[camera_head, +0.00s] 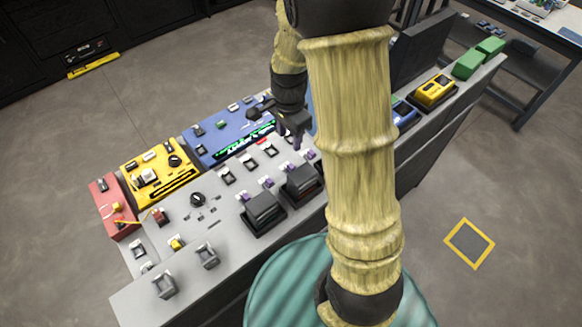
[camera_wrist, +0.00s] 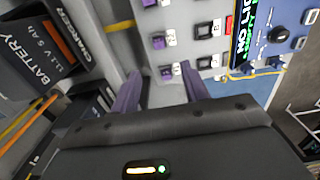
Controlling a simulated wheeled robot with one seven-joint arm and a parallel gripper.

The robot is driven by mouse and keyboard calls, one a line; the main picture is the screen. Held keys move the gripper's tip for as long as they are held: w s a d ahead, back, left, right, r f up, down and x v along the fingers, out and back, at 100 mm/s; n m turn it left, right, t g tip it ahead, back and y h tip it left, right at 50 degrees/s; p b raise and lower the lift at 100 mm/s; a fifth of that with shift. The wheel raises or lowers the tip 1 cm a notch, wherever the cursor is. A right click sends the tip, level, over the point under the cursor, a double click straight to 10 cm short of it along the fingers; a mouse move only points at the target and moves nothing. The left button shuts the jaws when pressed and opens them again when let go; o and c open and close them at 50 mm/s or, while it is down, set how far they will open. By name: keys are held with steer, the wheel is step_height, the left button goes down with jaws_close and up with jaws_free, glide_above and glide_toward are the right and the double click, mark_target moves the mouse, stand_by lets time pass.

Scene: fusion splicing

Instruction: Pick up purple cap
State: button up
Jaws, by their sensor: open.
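Several small purple caps sit on the grey panel beside white parts. In the wrist view, one purple cap (camera_wrist: 165,73) shows between my fingers, and another purple cap (camera_wrist: 158,43) lies beyond it. In the head view, purple caps (camera_head: 242,197) and (camera_head: 267,182) sit near the black chargers. I cannot tell which cap the task names. My gripper (camera_wrist: 161,72) is open, its purplish fingers spread with nothing held. In the head view my gripper (camera_head: 293,139) is over the panel's right half, partly beside my arm. The gap to the nearest cap is unclear.
Two black chargers (camera_head: 264,213) stand at the panel's front; a battery box (camera_wrist: 45,60) is close at left in the wrist view. Blue (camera_head: 228,130), yellow (camera_head: 158,172) and red (camera_head: 113,208) modules line the back. My arm hides part of the panel.

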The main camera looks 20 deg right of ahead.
glide_above(291, 166)
step_height(291, 166, down, 7)
steer(key=shift+w+a+f+p, duration=0.15)
steer(key=shift+p, duration=0.25)
steer(key=shift+f+p, duration=0.85)
steer(key=shift+f, duration=1.75)
jaws_close()
